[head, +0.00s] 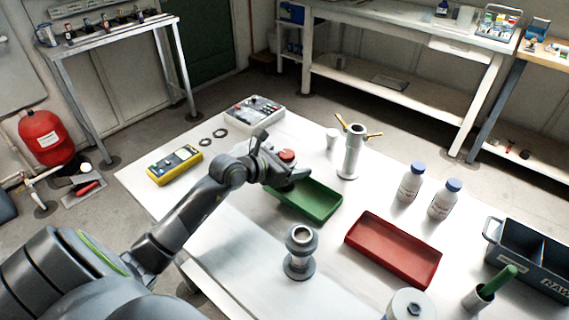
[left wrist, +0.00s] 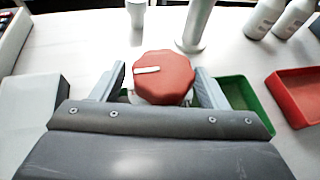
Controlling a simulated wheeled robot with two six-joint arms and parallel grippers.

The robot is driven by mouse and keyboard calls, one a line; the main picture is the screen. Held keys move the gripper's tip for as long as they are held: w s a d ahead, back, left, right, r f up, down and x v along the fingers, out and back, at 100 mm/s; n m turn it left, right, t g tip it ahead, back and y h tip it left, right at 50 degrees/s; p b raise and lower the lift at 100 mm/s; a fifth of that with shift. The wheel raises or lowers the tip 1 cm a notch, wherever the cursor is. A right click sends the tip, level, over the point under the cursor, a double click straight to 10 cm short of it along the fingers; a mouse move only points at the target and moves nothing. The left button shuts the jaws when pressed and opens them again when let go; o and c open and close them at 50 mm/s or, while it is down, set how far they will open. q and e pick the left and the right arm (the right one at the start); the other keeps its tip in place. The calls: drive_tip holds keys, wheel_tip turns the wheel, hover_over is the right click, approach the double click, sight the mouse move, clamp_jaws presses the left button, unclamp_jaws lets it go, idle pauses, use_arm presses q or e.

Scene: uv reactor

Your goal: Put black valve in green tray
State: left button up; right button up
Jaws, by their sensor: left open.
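The green tray (head: 322,203) lies on the white table, partly hidden by my left gripper; its edge also shows at the right in the left wrist view (left wrist: 262,98). My left gripper (head: 284,168) is open at the tray's upper left end. In the left wrist view, its fingers stand on either side of a red knob (left wrist: 163,78) with a white mark, with gaps visible. The knob (head: 287,155) also shows in the head view; what lies under it is mostly hidden. I cannot clearly identify a black valve. My right gripper is not in view.
A grey flanged fitting (head: 300,262) stands in front of the tray. A red tray (head: 392,250) lies to the right. A metal post with brass handles (head: 350,155) stands behind, with two white bottles (head: 410,185) further right. Two black rings (head: 220,132) lie near a yellow meter (head: 174,165).

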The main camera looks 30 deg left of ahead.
use_arm(q)
drive_tip(key=shift+s+a+r, duration=0.1)
drive_tip(key=shift+s+r, duration=0.1)
drive_tip(key=v, duration=1.1)
drive_tip(key=shift+s, duration=0.25)
drive_tip(key=shift+r, duration=0.1)
